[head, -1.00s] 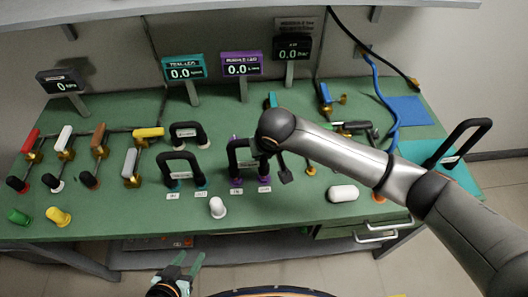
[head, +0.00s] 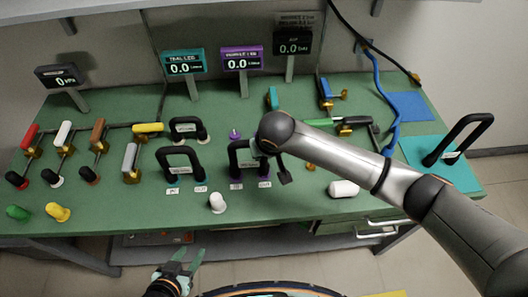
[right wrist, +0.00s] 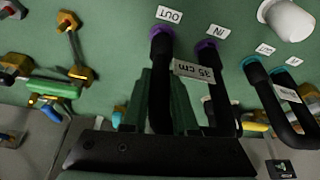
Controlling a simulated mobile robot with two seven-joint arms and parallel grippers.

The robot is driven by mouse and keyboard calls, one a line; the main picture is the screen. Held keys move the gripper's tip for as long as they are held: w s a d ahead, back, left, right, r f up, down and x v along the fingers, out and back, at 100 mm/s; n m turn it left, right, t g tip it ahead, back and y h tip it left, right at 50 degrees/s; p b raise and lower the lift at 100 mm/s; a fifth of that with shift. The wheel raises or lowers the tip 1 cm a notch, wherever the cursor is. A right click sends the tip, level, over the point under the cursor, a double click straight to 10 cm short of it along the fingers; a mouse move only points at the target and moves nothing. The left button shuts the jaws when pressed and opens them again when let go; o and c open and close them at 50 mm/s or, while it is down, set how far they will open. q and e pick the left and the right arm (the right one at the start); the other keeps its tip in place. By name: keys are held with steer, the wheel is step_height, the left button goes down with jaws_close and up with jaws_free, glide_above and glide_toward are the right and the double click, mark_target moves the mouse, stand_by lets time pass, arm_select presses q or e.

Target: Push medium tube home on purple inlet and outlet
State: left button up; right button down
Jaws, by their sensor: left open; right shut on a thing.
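A black U-shaped tube (head: 232,160) with a white "35 cm" tag (right wrist: 193,71) stands upright at the purple ports. In the right wrist view, its two ends meet the purple outlet collar (right wrist: 161,30), marked OUT, and the purple inlet collar (right wrist: 206,46), marked IN. Whether the ends are fully seated I cannot tell. My right gripper (right wrist: 165,90) is shut on the tube's leg on the outlet side. In the head view my right arm partly hides the tube. My left gripper (head: 181,262) is open and empty in front of the bench.
A similar black tube (head: 180,155) stands left on teal ports, with another (head: 185,124) behind. White plugs (head: 217,203) (head: 343,189) stand in front. A large black tube (head: 465,135) is on a teal mat (head: 466,180) at right. Displays and coloured valves line the back and left.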

steer(key=shift+f, duration=0.2)
steer(key=c, duration=0.6)
jaws_free()
steer(key=shift+r, duration=0.1)
steer(key=v, duration=1.2)
steer(key=shift+r, duration=0.2)
steer(key=shift+d, duration=0.1)
